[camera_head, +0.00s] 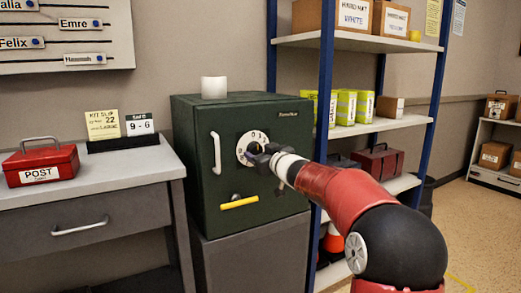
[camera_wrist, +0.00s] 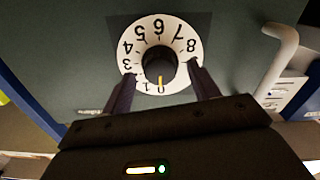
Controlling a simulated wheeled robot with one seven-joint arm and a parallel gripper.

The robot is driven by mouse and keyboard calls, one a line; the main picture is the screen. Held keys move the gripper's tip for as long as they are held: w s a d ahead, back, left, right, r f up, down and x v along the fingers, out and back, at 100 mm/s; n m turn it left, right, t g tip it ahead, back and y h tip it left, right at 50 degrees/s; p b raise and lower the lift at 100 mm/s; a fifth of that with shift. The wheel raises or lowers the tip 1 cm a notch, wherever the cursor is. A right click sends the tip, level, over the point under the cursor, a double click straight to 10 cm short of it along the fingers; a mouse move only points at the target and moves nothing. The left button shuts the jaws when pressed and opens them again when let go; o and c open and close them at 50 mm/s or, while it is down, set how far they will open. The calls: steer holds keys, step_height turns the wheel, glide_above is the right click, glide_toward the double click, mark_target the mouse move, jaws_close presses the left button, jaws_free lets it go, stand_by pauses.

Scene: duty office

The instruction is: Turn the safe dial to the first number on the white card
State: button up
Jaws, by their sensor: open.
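The dark green safe (camera_head: 205,125) has a white number dial (camera_head: 242,152) with a black knob on its door. In the wrist view the dial (camera_wrist: 185,73) appears upside down, and the yellow mark on the knob (camera_wrist: 159,62) points down at 0. My gripper (camera_wrist: 164,74) is open, its fingertips at either side of the lower dial, the knob between and beyond them. Whether they touch anything is unclear. The fingers cover parts of the dial; I cannot read the 9. In the head view my gripper (camera_head: 262,158) is in front of the dial. The white card (camera_head: 139,125) reads 9 - 6.
The safe door has a white handle (camera_head: 215,152) and a yellow lever (camera_head: 239,202). A white cylinder (camera_head: 214,87) stands on top. A yellow note (camera_head: 102,124) and a red POST box (camera_head: 41,163) are on the left desk. Blue-post shelving (camera_head: 325,90) stands close at right.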

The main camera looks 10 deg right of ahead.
steer(key=shift+c, duration=0.4)
steer(key=c, duration=0.9)
